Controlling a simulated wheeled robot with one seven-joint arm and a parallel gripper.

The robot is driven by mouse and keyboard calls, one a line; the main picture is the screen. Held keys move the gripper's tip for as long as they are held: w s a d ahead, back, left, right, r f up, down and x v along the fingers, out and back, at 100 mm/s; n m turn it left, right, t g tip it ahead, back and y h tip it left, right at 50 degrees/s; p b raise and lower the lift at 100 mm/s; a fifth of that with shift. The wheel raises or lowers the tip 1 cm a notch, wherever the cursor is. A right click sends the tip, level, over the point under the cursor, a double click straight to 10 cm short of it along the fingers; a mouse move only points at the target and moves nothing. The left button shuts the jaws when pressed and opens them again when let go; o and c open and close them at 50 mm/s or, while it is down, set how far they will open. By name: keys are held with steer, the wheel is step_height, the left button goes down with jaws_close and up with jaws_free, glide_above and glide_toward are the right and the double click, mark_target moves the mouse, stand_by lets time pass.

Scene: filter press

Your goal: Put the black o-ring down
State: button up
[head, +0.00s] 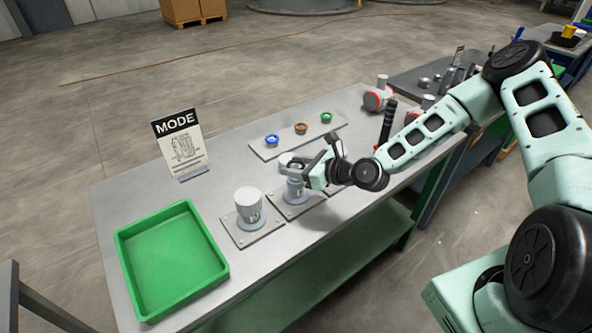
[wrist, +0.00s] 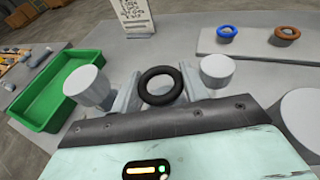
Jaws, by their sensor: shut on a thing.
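My gripper (head: 297,165) is shut on the black o-ring (wrist: 160,85), which sits between its two pale fingers in the wrist view. In the head view the gripper is over the table, at the middle post (head: 292,190); the o-ring is not clear there. I cannot tell whether the o-ring touches anything below it.
A green tray (head: 172,260) lies at the left, with a white-capped post (head: 248,206) beside it. A grey plate behind holds blue (head: 272,140), orange (head: 301,128) and green (head: 326,117) rings. A MODE sign (head: 180,144) stands behind. Bare tabletop lies between sign and posts.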

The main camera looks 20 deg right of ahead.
steer(key=shift+f, duration=1.2)
steer(key=shift+f, duration=0.2)
steer(key=o, duration=0.9)
steer(key=shift+o, duration=0.2)
steer(key=shift+r+p, duration=0.2)
steer(key=shift+p, duration=0.15)
